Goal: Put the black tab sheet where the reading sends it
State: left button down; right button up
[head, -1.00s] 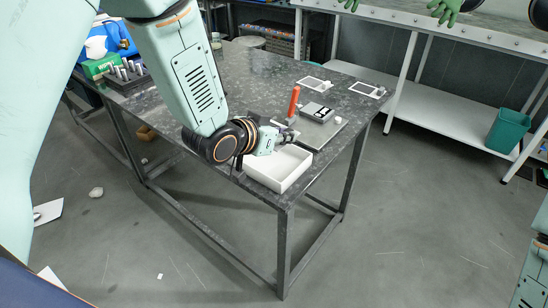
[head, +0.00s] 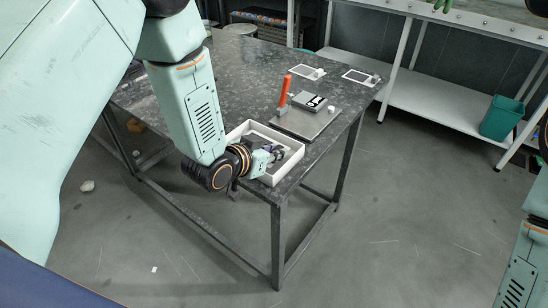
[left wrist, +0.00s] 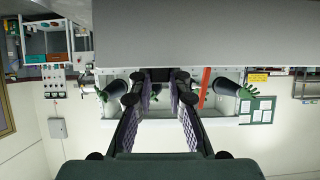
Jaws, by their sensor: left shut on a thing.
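My left gripper (head: 278,154) reaches low into the white open tray (head: 291,170) at the near corner of the table. It is shut on a small dark thing, which I take for the black tab sheet; its outline is hard to make out. In the left wrist view the two fingers (left wrist: 160,82) lean together around a dark strip. A grey device with a dark and white face (head: 309,101) lies on a grey plate (head: 312,122) behind the tray; its reading is too small to tell. My right gripper is out of view.
An orange upright handle (head: 285,92) stands on the plate's left, near the tray. A small white block (head: 331,109) sits on its right. Two white frames (head: 294,72) (head: 347,76) lie farther back. The table's middle left is clear. A green bin (head: 502,117) stands on a shelf.

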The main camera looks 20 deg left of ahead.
pick_arm(q)
jog(key=shift+d+f, duration=0.15)
jog(key=shift+f, duration=0.8)
jog(key=shift+w+a+f, duration=0.15)
jog(key=shift+a+f, duration=0.05)
jog(key=shift+a, duration=0.25)
jog(key=c, duration=1.7)
grip_release()
jog(key=shift+c, duration=0.2)
jog(key=shift+o, duration=0.9)
jog(key=shift+d+r, duration=0.15)
jog(key=shift+d, duration=0.2)
jog(key=shift+s+a+r, duration=0.1)
jog(key=shift+s+a, duration=0.25)
jog(key=shift+a, duration=0.05)
jog(key=v, duration=1.1)
jog(key=shift+s+d+p, duration=0.2)
jog(key=shift+p, duration=0.2)
